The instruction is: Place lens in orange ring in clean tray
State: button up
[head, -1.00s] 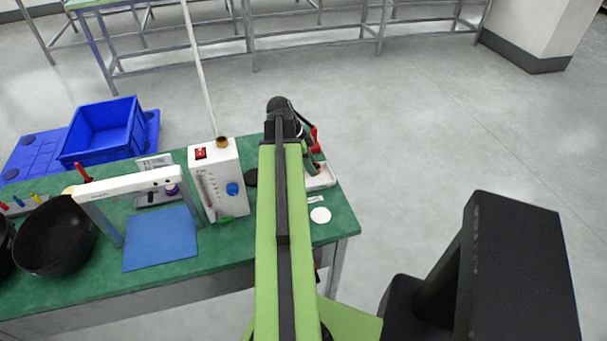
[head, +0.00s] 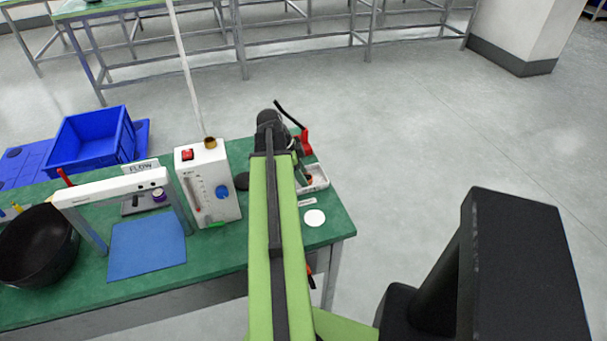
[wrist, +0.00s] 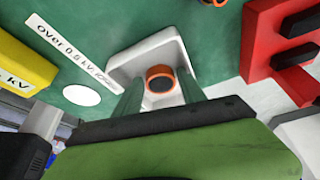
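The lens in the orange ring (wrist: 160,80) is a dark disc with an orange rim, over the white tray (wrist: 172,50) in the wrist view. The white tray also shows at the table's right end in the head view (head: 319,178). My gripper (wrist: 163,85) has two green fingers on either side of the ring. Small gaps seem to show beside the ring, so the fingers look open around it. In the head view my arm hides part of the tray's left side.
A red object with black parts (wrist: 280,45) stands close right of my gripper. A white disc (head: 314,217) and a label lie before the tray. A white flow meter box (head: 208,180) stands left of my arm. A second orange-rimmed piece (wrist: 212,2) shows at the top.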

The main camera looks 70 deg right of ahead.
jog(key=shift+r+p, duration=0.55)
jog(key=p+v, duration=1)
jog(key=v, duration=0.1)
jog(key=shift+w+r, duration=0.1)
